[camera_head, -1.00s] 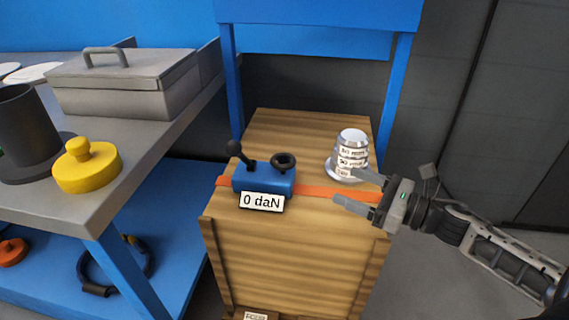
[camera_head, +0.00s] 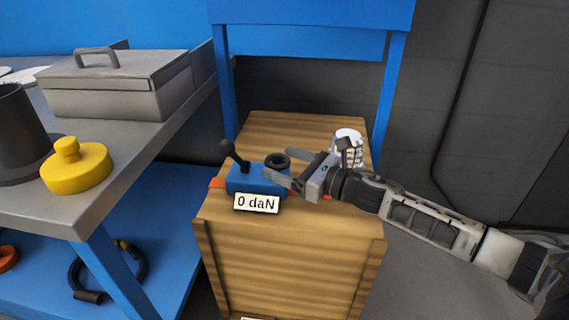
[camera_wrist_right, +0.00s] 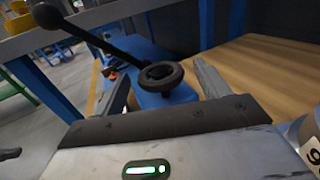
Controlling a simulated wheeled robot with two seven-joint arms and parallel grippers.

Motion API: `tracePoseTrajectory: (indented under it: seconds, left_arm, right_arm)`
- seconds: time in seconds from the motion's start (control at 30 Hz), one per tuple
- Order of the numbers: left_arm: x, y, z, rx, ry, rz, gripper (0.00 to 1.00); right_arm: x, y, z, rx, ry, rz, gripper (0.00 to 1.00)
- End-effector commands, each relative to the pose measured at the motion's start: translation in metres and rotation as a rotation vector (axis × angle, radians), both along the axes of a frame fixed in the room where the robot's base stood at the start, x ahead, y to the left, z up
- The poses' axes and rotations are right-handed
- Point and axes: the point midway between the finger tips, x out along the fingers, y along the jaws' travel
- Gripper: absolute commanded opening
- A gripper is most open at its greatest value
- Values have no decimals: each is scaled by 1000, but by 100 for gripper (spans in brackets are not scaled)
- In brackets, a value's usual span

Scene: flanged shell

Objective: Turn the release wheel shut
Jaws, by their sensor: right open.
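The release wheel (camera_head: 277,160) is a small black ring on top of a blue tensioner (camera_head: 249,180) that sits on a wooden crate. A black ball-ended lever (camera_head: 233,154) rises from the tensioner's left side, and its front label (camera_head: 256,204) reads "0 daN". My right gripper (camera_head: 281,166) is open, its fingers reaching in from the right at the wheel. In the right wrist view, the wheel (camera_wrist_right: 161,76) shows between and beyond the open, empty fingers (camera_wrist_right: 162,88). I cannot tell whether either finger touches it. My left gripper is out of view.
A silver flanged shell (camera_head: 347,148) stands on the crate (camera_head: 290,245) just behind my right wrist, partly hidden. The grey bench (camera_head: 115,150) at left carries a grey lidded box (camera_head: 118,85) and a yellow knobbed piece (camera_head: 76,168).

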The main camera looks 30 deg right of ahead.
Motion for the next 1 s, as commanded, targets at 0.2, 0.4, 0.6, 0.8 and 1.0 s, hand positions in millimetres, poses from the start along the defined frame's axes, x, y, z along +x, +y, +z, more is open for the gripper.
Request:
tracePoseTrajectory:
  seconds: [0.2,0.4,0.6,0.8,1.0]
  left_arm:
    - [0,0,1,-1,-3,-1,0]
    - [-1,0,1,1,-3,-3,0]
    - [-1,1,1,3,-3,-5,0]
    - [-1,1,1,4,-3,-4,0]
    - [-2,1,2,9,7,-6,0]
  right_arm:
    - [5,3,0,0,0,0,75]
    - [4,3,0,0,0,0,66]
    - [4,3,0,0,0,1,30]
    - [4,3,0,1,1,-12,30]
    - [3,5,0,4,3,-83,30]
